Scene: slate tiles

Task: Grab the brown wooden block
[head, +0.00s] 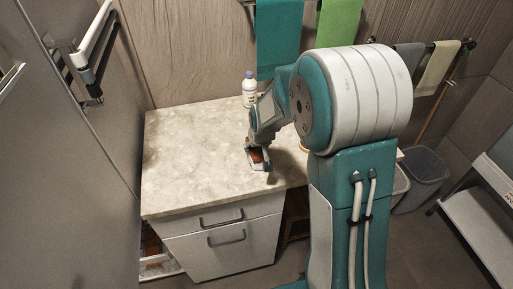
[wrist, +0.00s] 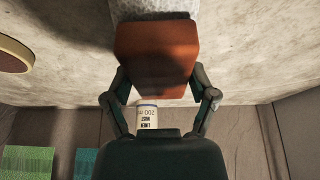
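The brown wooden block (wrist: 156,52) is reddish-brown and sits between the two fingers of my gripper (wrist: 158,78) in the wrist view. The fingers press against its left and right sides with no visible gap, though the block hides the fingertips' inner faces. In the head view, my gripper (head: 258,160) points down at the front part of the counter, with the block (head: 257,155) showing as a small orange-brown patch. I cannot tell whether the block touches the counter.
The pale stone counter (head: 190,150) is clear on its left. A white bottle (head: 249,90) stands at the back, also in the wrist view (wrist: 147,116). A pale speckled thing (wrist: 155,9) is beyond the block.

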